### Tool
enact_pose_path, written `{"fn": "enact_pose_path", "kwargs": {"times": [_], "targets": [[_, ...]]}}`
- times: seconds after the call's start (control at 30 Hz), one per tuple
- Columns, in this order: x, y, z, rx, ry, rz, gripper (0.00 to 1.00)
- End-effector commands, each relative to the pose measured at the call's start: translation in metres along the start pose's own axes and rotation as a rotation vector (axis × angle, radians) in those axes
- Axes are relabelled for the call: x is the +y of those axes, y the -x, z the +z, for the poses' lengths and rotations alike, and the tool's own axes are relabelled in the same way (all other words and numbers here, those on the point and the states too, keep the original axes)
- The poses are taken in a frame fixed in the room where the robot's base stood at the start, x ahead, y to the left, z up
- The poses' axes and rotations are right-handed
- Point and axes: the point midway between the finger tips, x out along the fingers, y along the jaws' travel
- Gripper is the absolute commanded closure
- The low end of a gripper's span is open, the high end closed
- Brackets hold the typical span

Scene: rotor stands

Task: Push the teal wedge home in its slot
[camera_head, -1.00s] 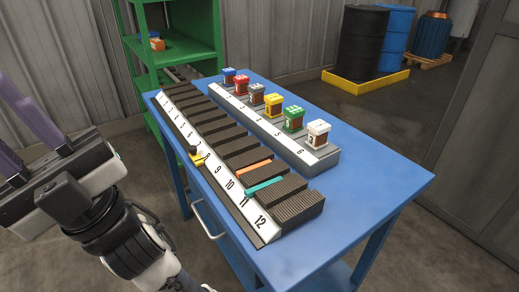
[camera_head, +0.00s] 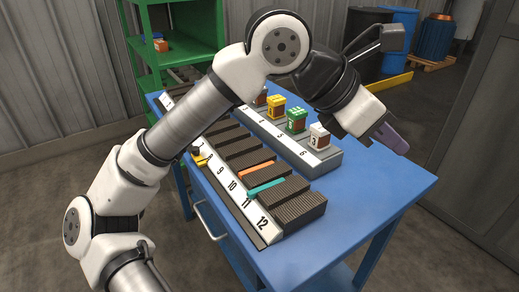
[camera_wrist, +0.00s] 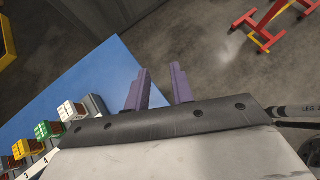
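The teal wedge (camera_head: 267,187) is a thin strip lying between dark ribbed blocks of the long numbered rack (camera_head: 263,222), near label 11. From here I cannot tell how deep it sits. My gripper (camera_head: 391,139) is high over the right side of the blue table, well to the right of the teal wedge and apart from it. In the wrist view its two purple fingers (camera_wrist: 160,88) stand apart with nothing between them. The wedge is not in the wrist view.
An orange wedge (camera_head: 255,170) lies one gap farther back. A yellow piece with a black knob (camera_head: 199,156) sits at the rack's front. A second rack (camera_head: 328,158) holds colored-top blocks, including green (camera_head: 297,119) and white (camera_head: 319,136). The blue table (camera_head: 370,205) is clear at right.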

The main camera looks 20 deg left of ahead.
Motion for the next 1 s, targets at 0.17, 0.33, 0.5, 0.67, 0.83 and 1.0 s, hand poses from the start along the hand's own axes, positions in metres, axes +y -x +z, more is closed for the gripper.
{"fn": "enact_pose_path", "kwargs": {"times": [0.17,0.33,0.5,0.67,0.83,1.0], "targets": [[0.084,0.011,-0.103,0.527,0.161,0.279,0.76],[0.116,0.051,-0.166,0.826,0.281,0.421,0.76],[0.124,0.070,-0.187,0.935,0.329,0.471,0.76],[0.124,0.071,-0.188,0.941,0.332,0.473,0.76],[0.124,0.070,-0.188,0.939,0.330,0.471,0.76],[0.126,0.065,-0.197,0.938,0.331,0.468,0.76]]}}
